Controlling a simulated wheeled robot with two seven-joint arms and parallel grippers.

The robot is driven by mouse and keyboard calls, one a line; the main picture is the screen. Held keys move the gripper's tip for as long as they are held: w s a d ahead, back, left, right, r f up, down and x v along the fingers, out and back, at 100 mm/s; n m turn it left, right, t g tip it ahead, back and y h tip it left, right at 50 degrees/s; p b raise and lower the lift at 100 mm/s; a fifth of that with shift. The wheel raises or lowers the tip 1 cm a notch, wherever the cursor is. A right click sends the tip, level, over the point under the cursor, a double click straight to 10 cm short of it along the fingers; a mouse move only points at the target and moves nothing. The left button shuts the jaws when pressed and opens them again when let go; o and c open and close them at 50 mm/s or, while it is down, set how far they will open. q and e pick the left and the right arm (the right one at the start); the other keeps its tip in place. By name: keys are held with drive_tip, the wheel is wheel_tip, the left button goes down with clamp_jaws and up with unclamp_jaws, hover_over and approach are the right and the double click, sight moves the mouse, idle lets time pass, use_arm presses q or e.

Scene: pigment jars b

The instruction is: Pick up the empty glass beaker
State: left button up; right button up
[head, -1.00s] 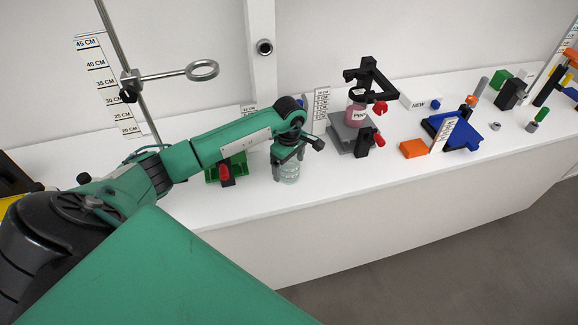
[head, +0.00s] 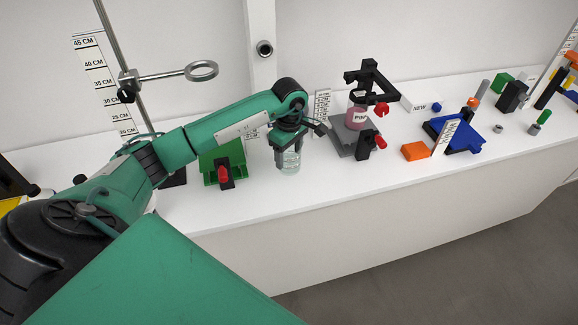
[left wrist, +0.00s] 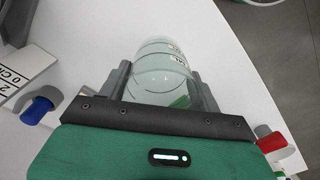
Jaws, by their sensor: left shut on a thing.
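The clear glass beaker (head: 290,163) is between the fingers of my left gripper (head: 288,152) near the front part of the white bench. In the left wrist view the beaker (left wrist: 160,68) shows empty, with dark markings on its side. The fingers of my left gripper (left wrist: 163,85) are on either side of its wall, shut on it. I cannot tell for sure whether its base is clear of the bench top. My right gripper is not in view.
A pink jar (head: 357,117) stands on a grey platform (head: 350,143) to the right, beside a black clamp. A green holder (head: 238,160) with a red knob is left of the beaker. An orange block (head: 415,151) and blue tray (head: 462,138) lie further right. The front bench strip is clear.

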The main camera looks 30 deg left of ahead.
use_arm(q)
wheel_tip(320, 180, up, 14)
drive_tip(key=b, duration=0.3)
drive_tip(key=shift+r, duration=0.25)
